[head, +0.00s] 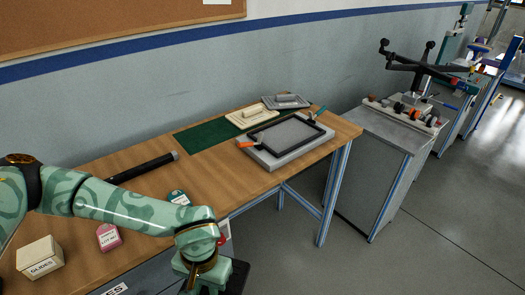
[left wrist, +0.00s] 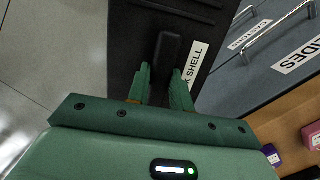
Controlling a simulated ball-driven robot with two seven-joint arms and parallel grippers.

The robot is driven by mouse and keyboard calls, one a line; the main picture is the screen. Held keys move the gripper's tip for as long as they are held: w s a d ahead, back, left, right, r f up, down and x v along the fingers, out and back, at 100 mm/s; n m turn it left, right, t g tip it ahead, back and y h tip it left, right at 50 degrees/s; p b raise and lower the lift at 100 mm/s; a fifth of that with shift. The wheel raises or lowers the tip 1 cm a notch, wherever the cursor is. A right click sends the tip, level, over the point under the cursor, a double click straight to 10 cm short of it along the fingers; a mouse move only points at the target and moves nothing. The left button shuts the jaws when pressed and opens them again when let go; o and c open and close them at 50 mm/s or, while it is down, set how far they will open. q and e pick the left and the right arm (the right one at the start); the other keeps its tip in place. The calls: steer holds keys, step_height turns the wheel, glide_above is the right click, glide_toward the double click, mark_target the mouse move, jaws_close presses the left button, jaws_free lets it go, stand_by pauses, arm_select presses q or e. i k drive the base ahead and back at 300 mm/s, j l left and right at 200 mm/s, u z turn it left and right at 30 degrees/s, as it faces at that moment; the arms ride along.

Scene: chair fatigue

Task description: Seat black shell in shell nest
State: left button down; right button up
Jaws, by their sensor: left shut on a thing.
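The black shell (left wrist: 135,35) fills the upper middle of the left wrist view, with a raised black handle and a white label reading "K SHELL". My left gripper (left wrist: 161,74) is shut on its handle. In the head view a dark edge of the shell (head: 240,272) shows beside my left gripper, low in front of the table; its fingertips are hidden there. A grey block with a black frame (head: 262,156), which may be the shell nest, lies at the table's right end. It has an orange and a teal piece at its sides. My right gripper is not in view.
A cream shell (head: 247,117) and a grey shell (head: 287,101) lie behind the frame by a green mat (head: 205,137). Drawers (left wrist: 265,55) stand beside the held shell.

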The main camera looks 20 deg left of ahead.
mark_target(285, 139)
steer(key=i+l+u, duration=0.15)
steer(key=u, duration=0.25)
steer(key=i+l+u, duration=0.1)
steer(key=l+u, duration=0.15)
steer(key=u, duration=0.2)
steer(key=i+l+u, duration=0.15)
steer(key=l, duration=0.4)
steer(key=i+l+u, duration=0.1)
steer(key=l, duration=0.5)
steer(key=i+l+u, duration=0.15)
steer(key=l, duration=0.4)
steer(key=i+l+u, duration=0.1)
steer(key=l, duration=0.5)
